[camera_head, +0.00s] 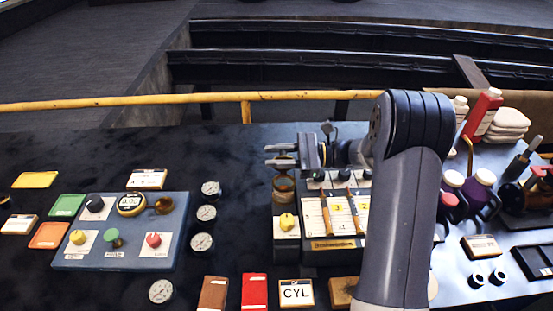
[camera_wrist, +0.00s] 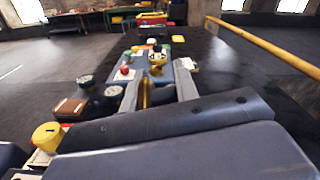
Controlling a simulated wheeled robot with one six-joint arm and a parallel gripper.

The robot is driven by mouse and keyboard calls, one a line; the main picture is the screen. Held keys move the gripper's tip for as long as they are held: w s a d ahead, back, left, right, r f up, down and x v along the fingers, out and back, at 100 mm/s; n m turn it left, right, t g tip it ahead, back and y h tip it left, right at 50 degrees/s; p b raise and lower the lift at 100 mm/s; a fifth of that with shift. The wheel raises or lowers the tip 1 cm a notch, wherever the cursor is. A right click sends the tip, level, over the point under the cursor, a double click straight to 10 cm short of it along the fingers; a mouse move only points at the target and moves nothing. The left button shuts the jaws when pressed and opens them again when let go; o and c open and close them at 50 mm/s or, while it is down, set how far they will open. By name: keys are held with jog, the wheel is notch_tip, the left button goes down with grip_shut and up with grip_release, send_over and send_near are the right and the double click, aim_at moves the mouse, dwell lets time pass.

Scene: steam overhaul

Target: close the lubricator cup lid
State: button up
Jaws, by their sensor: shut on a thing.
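The lubricator cup (camera_head: 284,185) is an amber, brass-coloured cylinder in the head view, at the left end of the oiler panel. My gripper (camera_head: 272,155) reaches left over the top of this cup, its two fingers one behind the other. In the wrist view a brass piece (camera_wrist: 146,95) stands between the fingers of my gripper (camera_wrist: 158,88), against the left finger. It looks like the cup's lid, and my gripper is shut on it. The fingers hide most of the lid, so I cannot tell its exact angle or whether it touches the cup's rim.
A yellow knob (camera_head: 287,221) sits just in front of the cup. The panel (camera_head: 333,245) with brass strips is to its right. Gauges (camera_head: 205,213) and a blue control box (camera_head: 120,262) stand left. A yellow rail (camera_head: 190,101) runs behind.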

jog(key=shift+s+f+n+b, duration=0.15)
jog(key=shift+s+n+b, duration=0.4)
jog(key=shift+n+b, duration=0.8)
jog(key=shift+s+f+n+b, duration=0.1)
jog(key=shift+s+n+b, duration=0.4)
jog(key=shift+n+b, duration=0.85)
jog(key=s+n+b, duration=0.1)
jog(key=b, duration=0.2)
jog(key=n+b, duration=0.2)
jog(key=b, duration=0.1)
jog(key=shift+s+f+n, duration=0.3)
jog(key=shift+s+f, duration=0.05)
jog(key=shift+f, duration=0.05)
jog(key=shift+s+f+n+b, duration=0.15)
jog(key=shift+s+n+b, duration=0.15)
jog(key=shift+n+b, duration=0.75)
jog(key=o, duration=0.8)
jog(key=shift+m, duration=0.25)
